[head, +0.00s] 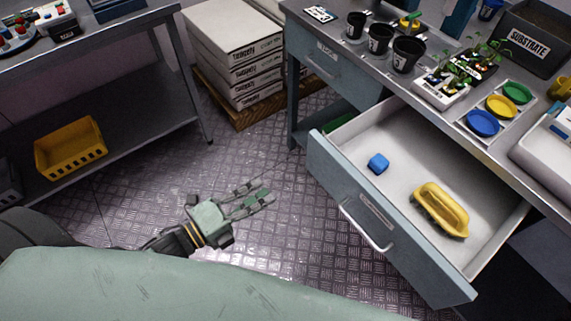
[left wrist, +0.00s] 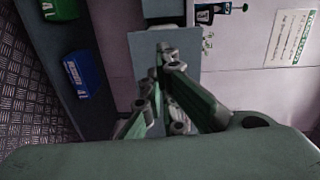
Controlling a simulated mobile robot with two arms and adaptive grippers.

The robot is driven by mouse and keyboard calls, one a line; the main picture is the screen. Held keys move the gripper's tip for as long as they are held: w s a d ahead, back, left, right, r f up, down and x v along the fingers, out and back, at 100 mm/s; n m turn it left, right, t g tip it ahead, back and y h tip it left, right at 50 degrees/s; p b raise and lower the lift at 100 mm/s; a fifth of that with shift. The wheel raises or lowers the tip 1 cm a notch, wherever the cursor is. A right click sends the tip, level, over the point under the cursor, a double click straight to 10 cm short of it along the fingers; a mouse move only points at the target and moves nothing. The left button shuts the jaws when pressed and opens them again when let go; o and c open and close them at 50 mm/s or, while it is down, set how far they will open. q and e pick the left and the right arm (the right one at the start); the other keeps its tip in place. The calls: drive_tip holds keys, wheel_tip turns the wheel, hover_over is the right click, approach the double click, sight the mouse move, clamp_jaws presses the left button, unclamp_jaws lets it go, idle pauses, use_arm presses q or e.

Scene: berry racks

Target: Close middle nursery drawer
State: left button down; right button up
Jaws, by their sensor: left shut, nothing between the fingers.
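The middle nursery drawer (head: 326,165) is pulled well out from under the bench in the head view. Its blue-grey front has a pale bar handle (head: 366,226). Inside lie a small blue block (head: 378,163) and a yellow brush-like piece (head: 440,210). My left gripper (head: 268,192) is shut and empty, left of the drawer front and apart from it, over the metal floor. In the left wrist view my left gripper (left wrist: 168,75) shows its fingers before a blue-grey panel, which I cannot identify for sure. My right gripper is not in view.
The bench top (head: 395,82) holds black pots, seedlings, coloured dishes and a substrate box (head: 525,45). A closed drawer (head: 335,70) sits left of the open one. Stacked white boxes (head: 235,45) stand behind. A left shelf holds a yellow crate (head: 70,148). The floor between is clear.

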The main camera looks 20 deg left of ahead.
use_arm(q)
drive_tip(key=r, duration=0.1)
approach(315, 160)
drive_tip(key=shift+m+h, duration=0.3)
drive_tip(key=p+x, duration=0.2)
drive_tip(key=x, duration=0.4)
drive_tip(key=shift+a+r, duration=0.1)
drive_tip(key=shift+w+d, duration=0.3)
drive_tip(key=shift+w, duration=0.1)
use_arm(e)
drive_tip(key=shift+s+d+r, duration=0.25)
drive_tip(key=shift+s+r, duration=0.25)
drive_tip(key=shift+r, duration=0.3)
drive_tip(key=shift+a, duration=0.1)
